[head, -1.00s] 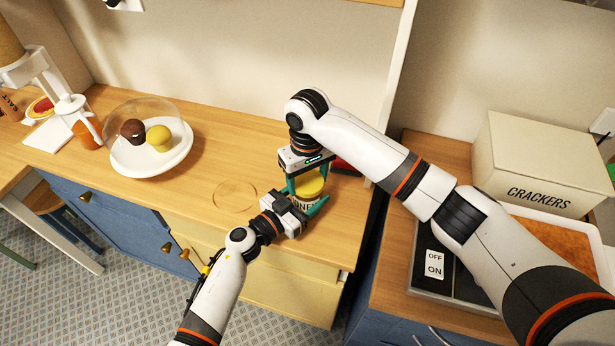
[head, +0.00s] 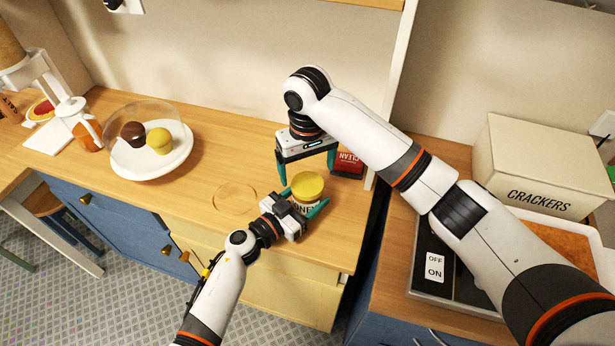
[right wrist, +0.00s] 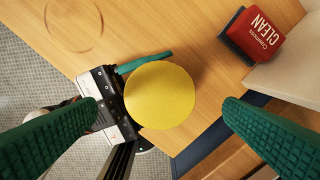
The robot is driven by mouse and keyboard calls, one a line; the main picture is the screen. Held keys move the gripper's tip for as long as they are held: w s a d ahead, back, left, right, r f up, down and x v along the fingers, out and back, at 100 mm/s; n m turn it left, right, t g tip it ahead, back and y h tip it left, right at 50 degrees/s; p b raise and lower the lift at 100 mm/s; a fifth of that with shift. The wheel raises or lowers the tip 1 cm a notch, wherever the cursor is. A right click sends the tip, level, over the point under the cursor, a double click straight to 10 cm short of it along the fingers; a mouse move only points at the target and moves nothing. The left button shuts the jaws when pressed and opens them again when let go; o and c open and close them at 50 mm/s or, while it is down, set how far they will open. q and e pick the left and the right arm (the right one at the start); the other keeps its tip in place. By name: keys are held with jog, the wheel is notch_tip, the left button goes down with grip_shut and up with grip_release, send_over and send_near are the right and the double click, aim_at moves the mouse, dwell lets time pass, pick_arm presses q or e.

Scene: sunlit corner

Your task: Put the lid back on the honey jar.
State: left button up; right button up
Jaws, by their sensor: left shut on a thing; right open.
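The honey jar (head: 303,207) stands upright on the wooden counter, its label partly hidden. The yellow lid (head: 308,185) sits on top of the jar; from above, in the right wrist view, the lid (right wrist: 160,95) covers the mouth. Whether it is screwed tight I cannot tell. My left gripper (head: 303,201) is shut around the jar's body from the front left. My right gripper (head: 307,168) is open and empty, above and behind the jar; in the right wrist view its green fingers (right wrist: 165,125) are spread wide on either side of the lid, not touching it.
A red box marked CLEAN (head: 349,164) stands behind the jar on the right. A plate (head: 133,163) with two muffins under a clear dome is to the left. A faint ring mark (head: 234,197) lies on bare counter. A gap separates this counter from the right one.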

notch_tip(320, 180, up, 7)
jog(key=shift+r, duration=0.15)
pick_arm(q)
jog(key=o, duration=2)
jog(key=shift+c, duration=0.2)
jog(key=v, duration=1.2)
pick_arm(e)
jog(key=shift+f, duration=0.3)
